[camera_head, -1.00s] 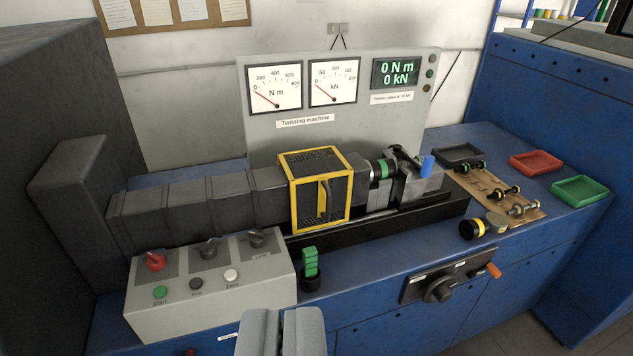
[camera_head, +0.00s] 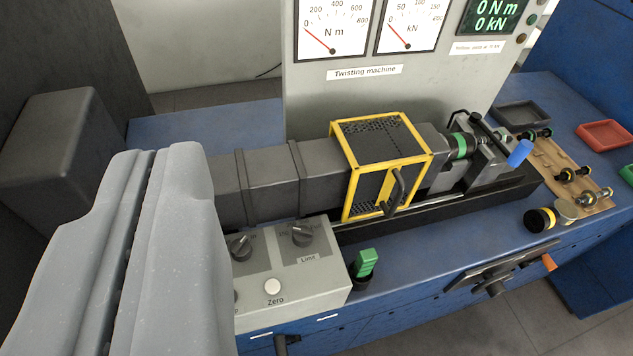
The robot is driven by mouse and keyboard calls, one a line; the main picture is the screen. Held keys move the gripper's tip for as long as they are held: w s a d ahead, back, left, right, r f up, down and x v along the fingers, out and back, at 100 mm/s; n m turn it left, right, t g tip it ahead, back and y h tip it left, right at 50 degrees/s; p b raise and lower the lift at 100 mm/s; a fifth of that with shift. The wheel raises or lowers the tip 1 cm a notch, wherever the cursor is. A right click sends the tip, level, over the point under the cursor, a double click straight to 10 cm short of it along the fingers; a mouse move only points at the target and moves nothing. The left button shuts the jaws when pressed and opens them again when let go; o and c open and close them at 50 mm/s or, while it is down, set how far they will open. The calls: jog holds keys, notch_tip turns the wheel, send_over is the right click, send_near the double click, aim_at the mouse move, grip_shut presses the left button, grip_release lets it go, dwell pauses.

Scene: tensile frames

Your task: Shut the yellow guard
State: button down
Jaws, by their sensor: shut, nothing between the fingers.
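The yellow guard (camera_head: 385,165) is a yellow-framed box with dark mesh panels and a black handle (camera_head: 397,192) on its front. It sits around the grey shaft of the twisting machine, left of the chuck with a green ring (camera_head: 460,147). The chuck area to its right is uncovered. My gripper (camera_head: 150,165) is large in the left foreground, its two grey fingers together and empty. It is in front of the machine's left part and apart from the guard. It hides part of the control box.
The grey control box (camera_head: 310,280) with knobs stands in front of the machine. A green switch (camera_head: 364,263) is right of it. Specimens lie on a brown board (camera_head: 570,170); black (camera_head: 522,114) and red (camera_head: 605,134) trays stand behind.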

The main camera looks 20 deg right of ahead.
aim_at(376, 176)
jog(key=w+d+f+g+h+p, duration=0.3)
jog(key=w+f+g+p, duration=0.2)
jog(key=w+f, duration=0.7)
jog(key=w+d+f+g+h+p, duration=0.1)
jog(key=w+d+f+g+p, duration=0.1)
jog(key=f, duration=0.6)
jog(key=w+d+f+g+h+p, duration=0.1)
jog(key=w+d+f+g+p, duration=0.1)
jog(key=w+d+f, duration=0.2)
jog(key=w+d+f+m+g+p, duration=0.1)
jog(key=w+f, duration=0.4)
jog(key=f, duration=0.6)
jog(key=shift+w+d+f+g+h+p, duration=0.2)
jog(key=shift+d+p, duration=0.1)
jog(key=shift+d, duration=0.3)
jog(key=shift+w+d+f+g+h+p, duration=0.2)
jog(key=shift+d+p, duration=0.05)
jog(key=shift+d, duration=0.3)
jog(key=shift+d+r, duration=0.15)
jog(key=shift+d, duration=1.6)
